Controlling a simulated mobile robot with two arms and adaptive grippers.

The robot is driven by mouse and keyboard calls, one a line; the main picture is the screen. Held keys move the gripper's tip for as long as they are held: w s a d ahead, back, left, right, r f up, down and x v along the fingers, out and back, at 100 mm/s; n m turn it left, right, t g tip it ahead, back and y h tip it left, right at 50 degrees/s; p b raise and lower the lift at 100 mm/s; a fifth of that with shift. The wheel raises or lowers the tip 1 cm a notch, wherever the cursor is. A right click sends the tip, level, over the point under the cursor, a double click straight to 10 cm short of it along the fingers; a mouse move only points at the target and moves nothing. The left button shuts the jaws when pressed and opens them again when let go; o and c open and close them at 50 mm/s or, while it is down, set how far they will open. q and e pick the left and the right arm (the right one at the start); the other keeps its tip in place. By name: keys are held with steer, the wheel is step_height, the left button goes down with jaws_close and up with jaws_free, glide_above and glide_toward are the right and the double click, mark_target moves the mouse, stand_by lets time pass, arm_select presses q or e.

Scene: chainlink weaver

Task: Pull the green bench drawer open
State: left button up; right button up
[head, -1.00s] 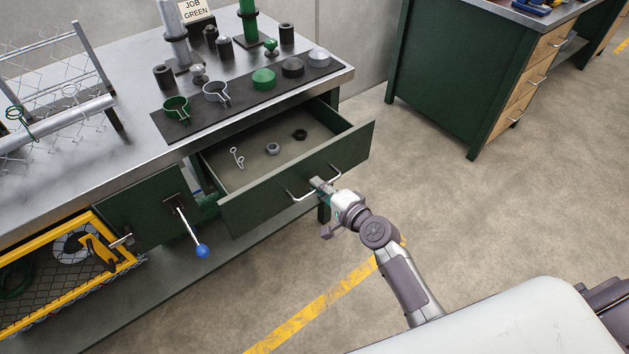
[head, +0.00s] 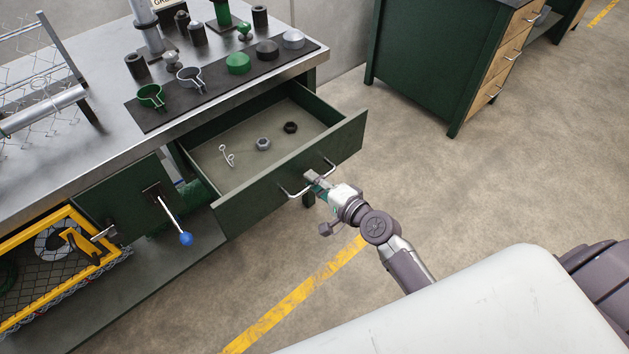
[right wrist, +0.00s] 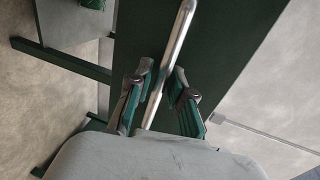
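The green bench drawer (head: 290,172) stands well out from under the metal bench top, its inside showing. Its silver bar handle (head: 293,193) is on the front panel and shows in the right wrist view (right wrist: 181,28). My right gripper (head: 312,178) is at the middle of this handle. In the right wrist view its two fingers (right wrist: 164,78) stand on either side of the bar, closed in around it. Inside the drawer lie a white clip (head: 227,155), a grey nut (head: 263,143) and a black nut (head: 290,127). My left gripper is not in view.
Left of the drawer are a lever with a blue knob (head: 185,239) and a yellow-framed mesh bin (head: 75,225). Clamps and caps rest on a dark mat (head: 150,123) on the bench. Open floor lies in front, with a yellow stripe (head: 290,308). Another green cabinet (head: 420,75) stands behind.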

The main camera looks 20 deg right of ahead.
steer(key=shift+o, duration=0.8)
steer(key=v, duration=1.2)
